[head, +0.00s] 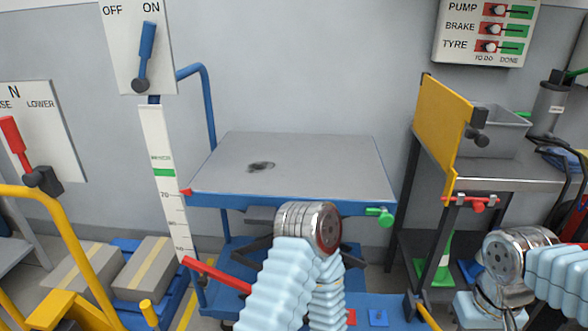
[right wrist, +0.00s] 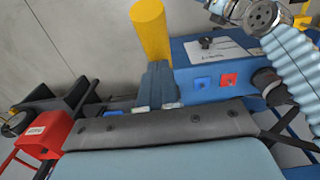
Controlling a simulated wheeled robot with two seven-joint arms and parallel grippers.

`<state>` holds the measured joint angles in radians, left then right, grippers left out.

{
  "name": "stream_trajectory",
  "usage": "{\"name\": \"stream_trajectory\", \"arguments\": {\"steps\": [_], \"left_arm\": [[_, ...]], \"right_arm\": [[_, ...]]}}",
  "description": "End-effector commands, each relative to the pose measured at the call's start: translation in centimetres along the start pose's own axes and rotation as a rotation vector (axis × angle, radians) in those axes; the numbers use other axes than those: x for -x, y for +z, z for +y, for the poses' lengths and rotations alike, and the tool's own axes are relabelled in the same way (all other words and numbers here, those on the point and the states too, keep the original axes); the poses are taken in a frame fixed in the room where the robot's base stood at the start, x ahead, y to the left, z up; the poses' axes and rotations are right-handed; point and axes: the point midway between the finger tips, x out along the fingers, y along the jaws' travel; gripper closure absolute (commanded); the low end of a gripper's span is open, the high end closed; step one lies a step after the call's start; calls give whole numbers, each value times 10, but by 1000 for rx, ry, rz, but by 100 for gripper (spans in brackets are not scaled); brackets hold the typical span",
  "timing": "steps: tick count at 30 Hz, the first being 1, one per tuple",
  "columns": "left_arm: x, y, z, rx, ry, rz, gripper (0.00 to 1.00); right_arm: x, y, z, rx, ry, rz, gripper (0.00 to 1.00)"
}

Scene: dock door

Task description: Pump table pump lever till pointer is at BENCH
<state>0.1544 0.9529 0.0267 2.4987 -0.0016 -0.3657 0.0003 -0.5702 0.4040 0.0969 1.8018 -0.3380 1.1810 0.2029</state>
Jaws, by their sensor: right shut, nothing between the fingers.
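A red pointer (head: 186,191) at the lift table's left edge stands a little below the green band (head: 163,172) on the white scale (head: 165,190). The band's lettering is too small to read surely. The table top (head: 310,165) is level. A yellow bar (head: 428,316) at the lower right of the table looks like the pump lever. In the right wrist view a thick yellow post (right wrist: 150,32), probably the same bar, rises just beyond my right gripper (right wrist: 156,88), which is shut and empty; contact is unclear. My left arm crosses the table's front; its fingers are hidden.
The blue base has a blue square (right wrist: 202,83) and a red square (right wrist: 229,80). A red lever (head: 215,273) is left of the base. A green knob (head: 380,216) sits at the table's right front corner. A grey bench (head: 510,174) stands at right, boxes (head: 140,270) at left.

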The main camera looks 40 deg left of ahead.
Motion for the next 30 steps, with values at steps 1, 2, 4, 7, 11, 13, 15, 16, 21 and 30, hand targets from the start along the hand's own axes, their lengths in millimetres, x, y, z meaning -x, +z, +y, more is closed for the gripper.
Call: {"name": "stream_trajectory", "arguments": {"steps": [1,2,4,7,11,13,15,16,21,30], "left_arm": [[-2,0,-2,1,-1,1,47],[-3,0,-2,1,-1,1,47],[-4,-1,-3,2,-2,2,47],[-6,-1,-5,3,-3,3,47],[-9,-2,-7,4,-4,5,47],[-10,-2,-8,5,-5,6,47],[-12,-2,-9,6,-6,6,47],[-12,-2,-9,6,-6,7,47],[-16,-3,-12,8,-8,9,47],[-21,-5,-17,11,-11,13,47]], "right_arm": [[-4,0,0,0,0,-1,100],[-5,0,0,0,0,-1,100],[-7,0,0,0,0,-1,100],[-11,0,0,0,0,-1,100],[-15,0,0,0,0,-1,100],[-18,0,0,0,0,-1,100],[-20,0,0,0,0,-1,100],[-21,0,0,0,0,-1,100],[-27,0,0,0,0,0,100],[-38,0,0,0,0,-1,100]]}}
